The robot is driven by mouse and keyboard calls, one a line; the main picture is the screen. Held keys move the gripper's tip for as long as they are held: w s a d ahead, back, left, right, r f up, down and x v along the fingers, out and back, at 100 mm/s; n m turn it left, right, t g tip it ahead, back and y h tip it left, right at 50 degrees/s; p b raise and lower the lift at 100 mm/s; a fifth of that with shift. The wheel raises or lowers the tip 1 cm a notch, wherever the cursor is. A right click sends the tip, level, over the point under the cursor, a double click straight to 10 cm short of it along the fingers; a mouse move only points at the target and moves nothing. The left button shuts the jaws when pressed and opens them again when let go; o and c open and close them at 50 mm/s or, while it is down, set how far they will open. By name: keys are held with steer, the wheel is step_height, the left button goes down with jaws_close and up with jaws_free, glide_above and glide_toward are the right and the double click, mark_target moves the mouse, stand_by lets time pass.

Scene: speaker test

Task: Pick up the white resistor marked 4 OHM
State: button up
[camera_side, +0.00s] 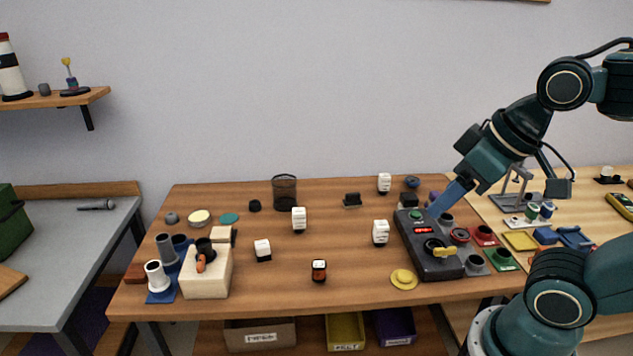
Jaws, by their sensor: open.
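Several white blocks with dark markings stand on the wooden table, and the print is too small to read, so I cannot tell which is marked 4 OHM. One white block (299,220) stands near the middle, another white block (380,233) is right of it, a third white block (384,183) is at the back, and a lower white block (263,250) is at the left. My gripper (434,211) is open at the right, its blue fingers pointing down-left over or beside a dark test box (438,260). It appears apart from the white blocks.
A black mesh cup (285,192) stands at the back. A small black-and-red item (319,271) and a yellow disc (403,279) lie near the front. A wooden block fixture (206,283) stands at the left. Coloured trays with cups crowd the right. The table's centre is fairly clear.

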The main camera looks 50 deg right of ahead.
steer(key=shift+w, duration=0.1)
steer(key=w+d+r+m+h, duration=0.1)
steer(key=w+d+r, duration=0.15)
steer(key=w, duration=0.45)
steer(key=w+d+r+m, duration=0.1)
steer(key=w+d+m, duration=0.1)
steer(key=w+d, duration=0.3)
steer(key=m+g+h, duration=0.2)
steer(key=m, duration=0.4)
glide_above(385, 175)
steer(key=s+a, duration=0.3)
step_height(385, 175, down, 22)
steer(key=shift+f, duration=0.1)
steer(key=shift+f, duration=0.1)
steer(key=shift+x, duration=4.2)
